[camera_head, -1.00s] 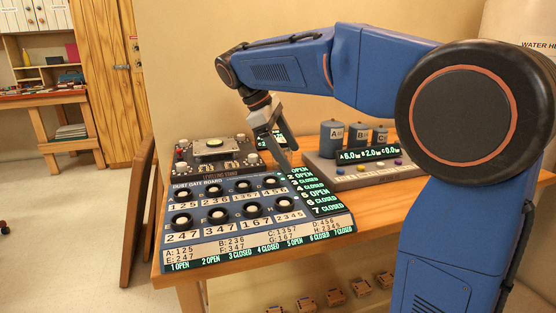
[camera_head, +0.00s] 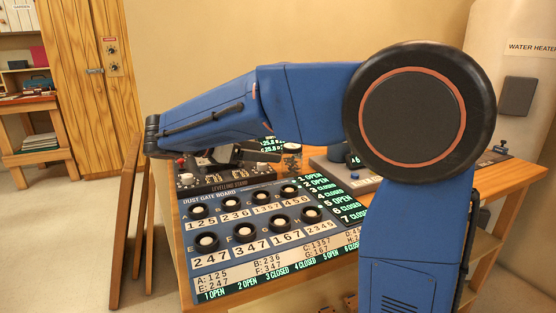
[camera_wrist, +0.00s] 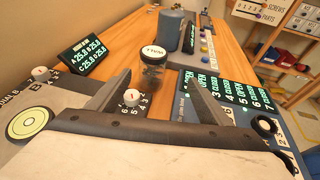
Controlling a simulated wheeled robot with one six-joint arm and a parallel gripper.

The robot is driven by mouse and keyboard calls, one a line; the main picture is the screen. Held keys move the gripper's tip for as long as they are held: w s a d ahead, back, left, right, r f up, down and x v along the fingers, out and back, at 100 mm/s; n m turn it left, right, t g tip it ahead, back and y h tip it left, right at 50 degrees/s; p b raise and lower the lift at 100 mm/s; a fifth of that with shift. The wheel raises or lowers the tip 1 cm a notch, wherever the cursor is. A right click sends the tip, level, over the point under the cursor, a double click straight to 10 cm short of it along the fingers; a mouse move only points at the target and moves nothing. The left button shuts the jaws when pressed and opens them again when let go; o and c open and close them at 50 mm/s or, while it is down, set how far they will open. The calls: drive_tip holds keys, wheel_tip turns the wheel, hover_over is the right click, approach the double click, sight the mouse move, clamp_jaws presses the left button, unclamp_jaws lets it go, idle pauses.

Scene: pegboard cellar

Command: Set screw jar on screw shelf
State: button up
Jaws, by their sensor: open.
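A small clear jar with a white lid (camera_wrist: 153,58) stands on the wooden table in the wrist view. The lettering on its lid is too small to read surely. My gripper (camera_wrist: 156,80) is open and empty, its two fingers spread on the near side of the jar, apart from it. In the head view my gripper (camera_head: 240,155) is low over the levelling stand, partly hidden by my arm.
The dust gate board (camera_head: 270,232) fills the table's near side, with the levelling stand (camera_head: 215,187) behind it. A small readout (camera_wrist: 85,55) stands left of the jar. A grey-blue canister (camera_wrist: 172,28) stands behind the jar. A water heater (camera_head: 525,130) is at right.

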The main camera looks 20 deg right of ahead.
sight(285, 152)
drive_tip(key=x, duration=0.7)
drive_tip(key=w+x, duration=0.1)
drive_tip(key=x, duration=0.3)
drive_tip(key=shift+d+r, duration=0.15)
drive_tip(key=shift+d, duration=0.05)
drive_tip(key=shift+w+x, duration=0.2)
drive_tip(key=shift+x, duration=1.15)
drive_tip(key=shift+w+x, duration=0.2)
drive_tip(key=shift+x, duration=1.15)
drive_tip(key=shift+a, duration=0.15)
drive_tip(key=c, duration=1.6)
